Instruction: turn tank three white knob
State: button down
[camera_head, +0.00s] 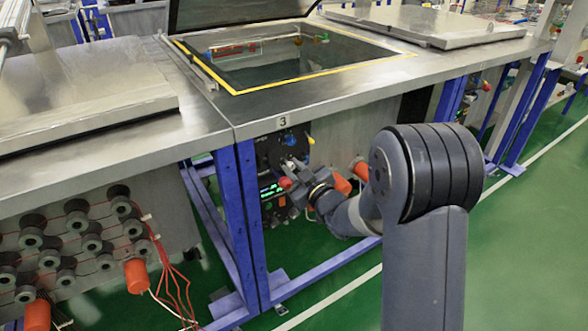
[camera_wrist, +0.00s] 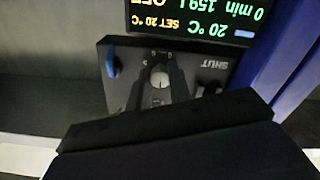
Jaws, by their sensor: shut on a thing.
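Tank three (camera_head: 222,108), marked "3" on its front edge, has a dark control panel (camera_head: 270,150) below its top. In the wrist view the panel (camera_wrist: 119,66) appears upside down, with the word SHUT on it. The small round white knob (camera_wrist: 159,79) sits between the dark fingers of my gripper (camera_wrist: 160,88). My gripper (camera_head: 294,176) is shut on the knob, reaching the panel from the front right. In the head view my gripper hides most of the knob.
A blue lever (camera_wrist: 111,63) is on the same panel, beside the knob. A lit display (camera_wrist: 195,18) is next to the panel. Blue frame posts (camera_head: 238,215) stand left of it. Tank three's lid (camera_head: 235,10) is raised. Green floor is open at right.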

jog(key=shift+m, duration=0.8)
jog(key=c, duration=1.3)
grip_release()
jog(key=shift+s+d, duration=0.1)
jog(key=v, duration=1)
jog(key=shift+s+d, duration=0.2)
jog(key=shift+s, duration=0.1)
jog(key=shift+w, duration=0.1)
jog(key=x, duration=1)
jog(key=shift+w+a, duration=0.25)
jog(key=shift+a, duration=0.1)
jog(key=shift+n, duration=0.6)
